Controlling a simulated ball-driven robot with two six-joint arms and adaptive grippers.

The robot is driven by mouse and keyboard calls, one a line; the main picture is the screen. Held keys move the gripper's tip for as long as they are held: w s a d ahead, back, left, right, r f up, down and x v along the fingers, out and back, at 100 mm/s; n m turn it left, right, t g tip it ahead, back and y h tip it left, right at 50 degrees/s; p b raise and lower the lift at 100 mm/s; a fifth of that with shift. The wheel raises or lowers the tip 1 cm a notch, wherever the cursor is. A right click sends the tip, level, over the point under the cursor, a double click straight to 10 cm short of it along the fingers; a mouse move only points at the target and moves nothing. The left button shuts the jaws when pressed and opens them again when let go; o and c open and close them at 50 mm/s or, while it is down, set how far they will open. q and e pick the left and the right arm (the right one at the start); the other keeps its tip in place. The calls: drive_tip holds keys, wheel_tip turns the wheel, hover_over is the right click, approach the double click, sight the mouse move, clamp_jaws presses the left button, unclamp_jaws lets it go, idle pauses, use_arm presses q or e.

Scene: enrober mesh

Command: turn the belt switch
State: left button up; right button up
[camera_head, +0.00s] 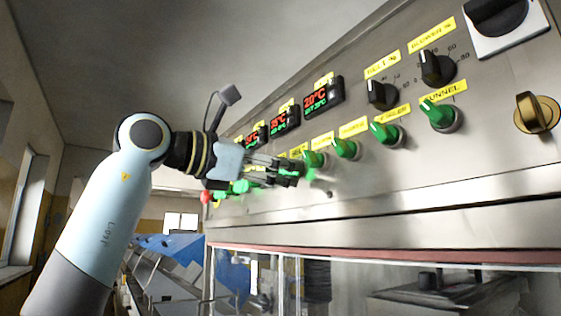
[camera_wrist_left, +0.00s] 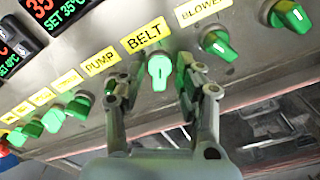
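In the left wrist view the belt switch (camera_wrist_left: 160,70) is a green knob under the yellow BELT label (camera_wrist_left: 146,36). Its grip stands nearly upright in that picture, and its face looks pale and bright. My left gripper (camera_wrist_left: 160,88) is open, with one finger on each side of the belt switch. I cannot tell whether either finger touches it. In the head view my left gripper (camera_head: 291,172) is close to the panel, by the row of green knobs. It hides part of that row there, so I cannot tell the belt switch apart. My right gripper is not in view.
The blower knob (camera_wrist_left: 218,45) sits just right of my fingers, and the pump knob is partly hidden on the left. The steel panel (camera_head: 430,180) also carries temperature displays (camera_head: 322,97), black dials (camera_head: 382,94) and a brass knob (camera_head: 537,113). Glass panes lie below.

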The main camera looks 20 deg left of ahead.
use_arm(q)
clamp_jaws()
idle(0.3)
drive_tip(key=n+p, duration=0.4)
drive_tip(key=n, duration=0.7)
drive_tip(key=shift+d+n, duration=0.1)
drive_tip(key=shift+n, duration=0.3)
idle(0.5)
unclamp_jaws()
